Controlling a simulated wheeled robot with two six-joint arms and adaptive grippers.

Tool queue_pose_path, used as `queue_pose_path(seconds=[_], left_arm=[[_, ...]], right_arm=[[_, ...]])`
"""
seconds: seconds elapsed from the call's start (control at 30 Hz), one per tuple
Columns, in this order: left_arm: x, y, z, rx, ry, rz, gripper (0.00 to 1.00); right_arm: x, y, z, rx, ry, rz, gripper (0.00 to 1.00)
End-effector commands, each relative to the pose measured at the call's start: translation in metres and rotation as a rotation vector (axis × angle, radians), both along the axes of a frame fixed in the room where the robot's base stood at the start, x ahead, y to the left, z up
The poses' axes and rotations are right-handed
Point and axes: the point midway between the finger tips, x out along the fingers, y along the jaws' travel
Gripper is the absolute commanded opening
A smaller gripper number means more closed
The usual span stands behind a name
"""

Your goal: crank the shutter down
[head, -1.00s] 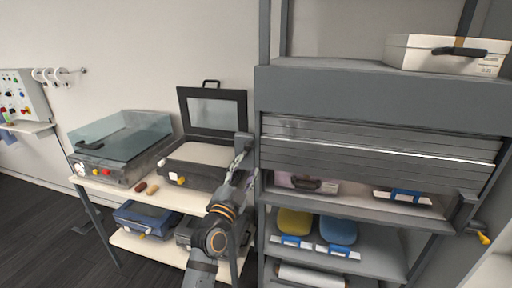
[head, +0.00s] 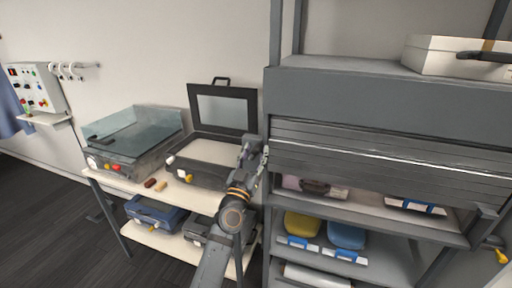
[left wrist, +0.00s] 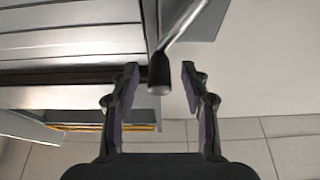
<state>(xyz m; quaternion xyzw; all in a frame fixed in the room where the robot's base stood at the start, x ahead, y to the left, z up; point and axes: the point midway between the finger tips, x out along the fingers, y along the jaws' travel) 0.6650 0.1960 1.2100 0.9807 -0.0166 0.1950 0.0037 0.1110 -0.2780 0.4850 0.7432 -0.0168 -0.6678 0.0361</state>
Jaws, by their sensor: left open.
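The grey slatted shutter (head: 390,158) is partly lowered over the shelf unit's opening; a gap shows below it. A yellow-ended handle (head: 502,256) sticks out low at the unit's right side. My left gripper (head: 262,152) is at the unit's left side in the head view, its fingers small there. In the left wrist view the left gripper (left wrist: 154,85) is open. A metal rod with a dark end (left wrist: 159,73) reaches between its fingertips, with gaps on both sides. Slats (left wrist: 70,42) show to the left. My right gripper is not in view.
A bench (head: 120,186) at the left holds a glass-lidded case (head: 130,140) and an open case (head: 205,152). Boxes and yellow and blue items stand on the shelves below the shutter. A white case (head: 455,57) sits on top.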

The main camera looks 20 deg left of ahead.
Motion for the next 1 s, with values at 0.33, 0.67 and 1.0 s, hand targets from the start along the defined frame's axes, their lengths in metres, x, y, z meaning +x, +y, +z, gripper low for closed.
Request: queue_pose_path(seconds=[0.33, 0.67, 1.0], left_arm=[[0.0092, -0.0003, 0.0033, 0.0, 0.0, 0.0, 0.46], [0.0091, -0.0004, 0.0032, 0.0, 0.001, 0.0, 0.07], [0.009, -0.0004, 0.0032, 0.0, 0.001, 0.0, 0.0]], right_arm=[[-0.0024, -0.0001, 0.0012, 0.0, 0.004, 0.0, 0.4], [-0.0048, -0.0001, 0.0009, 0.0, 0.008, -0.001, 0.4], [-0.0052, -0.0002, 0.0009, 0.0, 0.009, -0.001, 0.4]])
